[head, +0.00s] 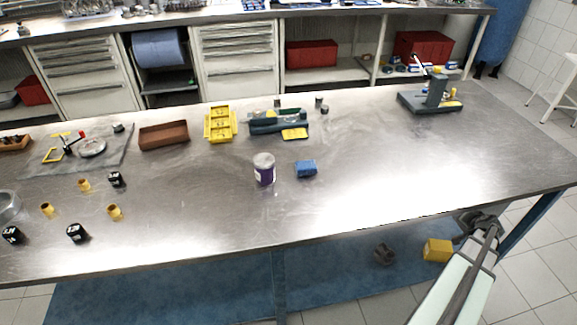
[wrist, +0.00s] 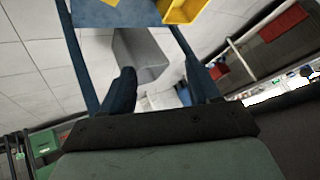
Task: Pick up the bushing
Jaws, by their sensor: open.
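Three small yellow-brass, sleeve-like pieces that look like bushings stand on the left part of the steel table in the head view: a rear one (head: 84,185), a left one (head: 47,210) and a right one (head: 115,211). I cannot tell which one is meant. My gripper (wrist: 162,88) is open and empty in the wrist view, with its two dark fingers apart. My arm is at the lower right of the head view, by the table's front edge, far from these pieces. No bushing can be made out in the wrist view.
Black blocks (head: 77,232) stand among the brass pieces. A purple-white can (head: 264,170) and a blue block (head: 306,169) stand mid-table. Yellow (head: 220,124) and brown (head: 164,135) trays and a grey stand (head: 434,97) are farther back. The table's right front is clear.

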